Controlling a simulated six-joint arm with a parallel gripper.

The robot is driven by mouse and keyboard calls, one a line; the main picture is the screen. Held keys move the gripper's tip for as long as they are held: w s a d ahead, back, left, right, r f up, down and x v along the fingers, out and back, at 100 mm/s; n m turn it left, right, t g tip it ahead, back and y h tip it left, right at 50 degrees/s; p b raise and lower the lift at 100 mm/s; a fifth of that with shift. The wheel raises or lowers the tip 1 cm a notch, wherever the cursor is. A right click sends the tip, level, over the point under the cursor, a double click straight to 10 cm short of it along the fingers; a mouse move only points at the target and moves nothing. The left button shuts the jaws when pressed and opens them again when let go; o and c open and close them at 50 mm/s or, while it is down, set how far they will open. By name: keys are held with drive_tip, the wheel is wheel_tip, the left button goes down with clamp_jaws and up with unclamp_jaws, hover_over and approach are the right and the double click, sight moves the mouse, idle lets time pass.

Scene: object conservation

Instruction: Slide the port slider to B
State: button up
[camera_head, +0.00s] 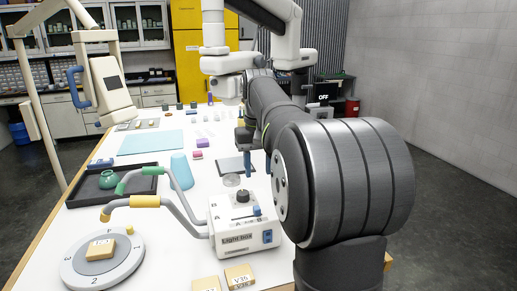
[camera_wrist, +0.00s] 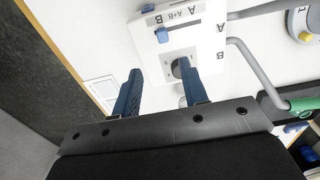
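The white light box (camera_head: 238,238) stands on the table, with a black knob (camera_head: 243,197) on top. Its blue port slider (camera_head: 257,211) sits at the right end of its slot in the head view, by the end that appears lettered B. In the wrist view the box is upside down and the slider (camera_wrist: 162,35) is at the left end of the slot. My gripper (camera_head: 257,168) is open and empty, above and behind the box. In the wrist view the gripper's (camera_wrist: 159,68) right finger partly covers the knob (camera_wrist: 177,68); neither finger appears to touch the slider.
Two bent grey arms with green (camera_head: 133,182) and yellow (camera_head: 145,201) sleeves extend left from the box. A round grey turntable (camera_head: 75,270), wooden blocks (camera_head: 239,275), a blue cup (camera_head: 179,170) and a black tray (camera_head: 85,190) are nearby. A clear dish (camera_head: 231,180) lies behind the box.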

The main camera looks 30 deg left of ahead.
wheel_tip(320, 180, up, 5)
hover_over(258, 207)
drive_tip(key=shift+w+r, duration=0.1)
idle(0.6)
wheel_tip(258, 207, down, 17)
drive_tip(key=shift+f, duration=0.2)
idle(0.4)
